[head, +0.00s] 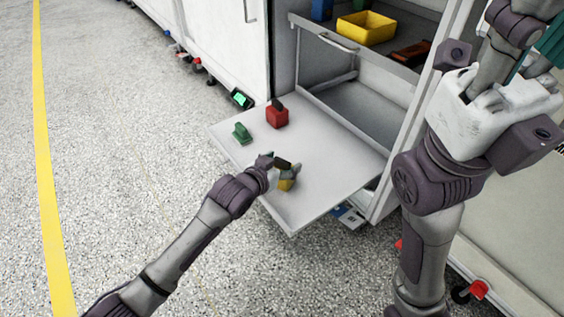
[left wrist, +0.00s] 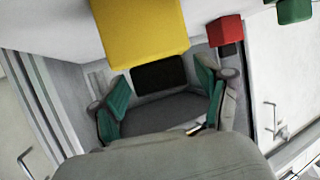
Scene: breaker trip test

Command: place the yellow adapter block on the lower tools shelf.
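The yellow adapter block (head: 286,185) is on the light grey panel (head: 310,208) that juts out in front of the cabinet. It fills the top of the left wrist view (left wrist: 140,30), with a dark part (left wrist: 158,76) below it. My left gripper (head: 284,170) is at the block and partly hides it. In the left wrist view its teal-padded fingers (left wrist: 162,72) stand apart, on either side of the dark part; firm contact cannot be told. My right gripper is at the right edge, with a teal part (head: 551,45) showing; its fingertips are cut off. Which surface is the lower tools shelf is unclear.
A red block (head: 277,117) and a green block (head: 241,133) are farther back on the panel. The cabinet's upper level holds a yellow bin (head: 366,28) behind a front with a handle (head: 338,43). The compartment below (head: 365,108) looks empty. My right arm stands before the cabinet's right side.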

